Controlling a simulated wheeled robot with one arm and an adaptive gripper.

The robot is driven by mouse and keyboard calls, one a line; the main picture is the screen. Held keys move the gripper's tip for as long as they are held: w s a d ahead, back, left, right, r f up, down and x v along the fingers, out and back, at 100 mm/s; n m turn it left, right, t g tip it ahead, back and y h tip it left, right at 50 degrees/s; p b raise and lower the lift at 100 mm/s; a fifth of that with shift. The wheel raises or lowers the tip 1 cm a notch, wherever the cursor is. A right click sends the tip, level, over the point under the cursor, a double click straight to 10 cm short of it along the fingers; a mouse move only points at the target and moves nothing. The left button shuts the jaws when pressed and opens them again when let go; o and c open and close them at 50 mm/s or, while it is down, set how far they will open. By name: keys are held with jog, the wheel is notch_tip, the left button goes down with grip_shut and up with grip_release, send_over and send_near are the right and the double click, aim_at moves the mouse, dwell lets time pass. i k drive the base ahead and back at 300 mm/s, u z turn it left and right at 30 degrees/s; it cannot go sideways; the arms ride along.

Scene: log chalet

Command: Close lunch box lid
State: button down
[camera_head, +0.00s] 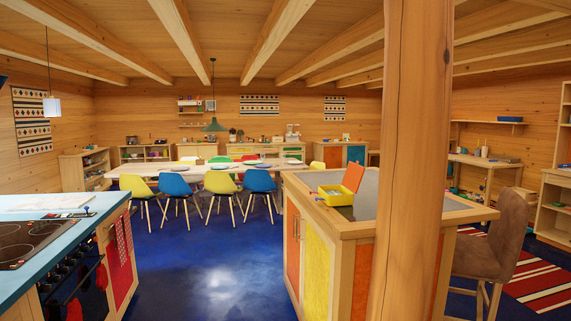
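The lunch box (335,196) has a yellow body and sits on top of the wooden island (381,228), near its left front corner. Its orange-red lid (353,176) stands up, open, at the box's right side. Small items show inside the box, too small to make out. A wooden post stands just right of the lid. My gripper is not in view.
The thick wooden post (408,160) hides part of the island top. A blue counter with a stove (25,240) is at the left. Blue floor (215,270) lies clear between counter and island. A long table (205,170) with several chairs stands behind. A brown chair (496,240) stands right.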

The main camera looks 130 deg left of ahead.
aim_at(353, 175)
jog(key=u, duration=2.9)
jog(key=i, duration=1.95)
jog(key=u, duration=1.1)
